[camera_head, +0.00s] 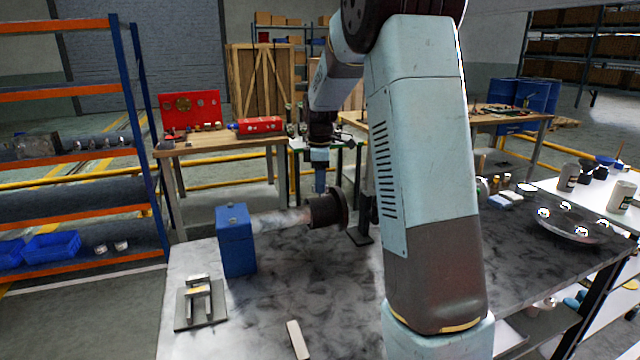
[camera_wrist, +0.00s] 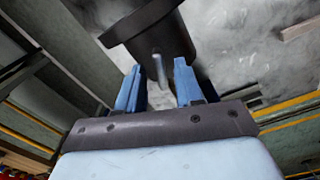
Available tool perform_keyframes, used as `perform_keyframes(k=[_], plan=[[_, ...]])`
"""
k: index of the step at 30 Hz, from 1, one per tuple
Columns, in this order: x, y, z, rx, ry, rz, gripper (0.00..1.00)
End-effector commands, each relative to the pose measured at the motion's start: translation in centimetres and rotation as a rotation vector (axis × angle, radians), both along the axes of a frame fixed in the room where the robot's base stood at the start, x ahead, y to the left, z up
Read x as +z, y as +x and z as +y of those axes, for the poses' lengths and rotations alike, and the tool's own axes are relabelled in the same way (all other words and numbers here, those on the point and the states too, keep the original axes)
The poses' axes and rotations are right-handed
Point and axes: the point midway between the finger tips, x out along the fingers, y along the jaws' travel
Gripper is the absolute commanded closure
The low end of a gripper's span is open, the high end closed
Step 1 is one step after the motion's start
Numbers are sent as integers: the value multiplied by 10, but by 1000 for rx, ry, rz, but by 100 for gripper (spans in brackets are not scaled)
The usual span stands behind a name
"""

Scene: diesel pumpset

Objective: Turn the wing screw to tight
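The wing screw (camera_wrist: 161,72) shows in the wrist view as a thin grey piece sticking out of a dark flanged cylinder (camera_wrist: 150,35). My gripper (camera_wrist: 158,68) has its two blue fingers apart, one on each side of the screw, with gaps visible beside it. In the head view my gripper (camera_head: 320,187) points down just above the dark cylinder (camera_head: 326,209), and the screw is hidden there. The cylinder sits at the end of a pale shaft (camera_head: 280,221) that comes out of a blue block (camera_head: 236,240).
The grey bench (camera_head: 270,310) carries a small metal bracket on a plate (camera_head: 200,305) and a light bar (camera_head: 298,340). A round metal dish (camera_head: 570,226) lies at the right. A blue and orange rack (camera_head: 130,120) stands at the left. Bench space in front is mostly clear.

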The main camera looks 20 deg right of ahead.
Motion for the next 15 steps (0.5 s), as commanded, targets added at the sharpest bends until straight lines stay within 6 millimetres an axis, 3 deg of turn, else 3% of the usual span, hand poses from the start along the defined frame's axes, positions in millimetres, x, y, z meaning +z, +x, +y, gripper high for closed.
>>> perform_keyframes(k=[11,15], plan=[[-6,0,0,0,0,0,64],[-6,0,0,0,0,0,74]])
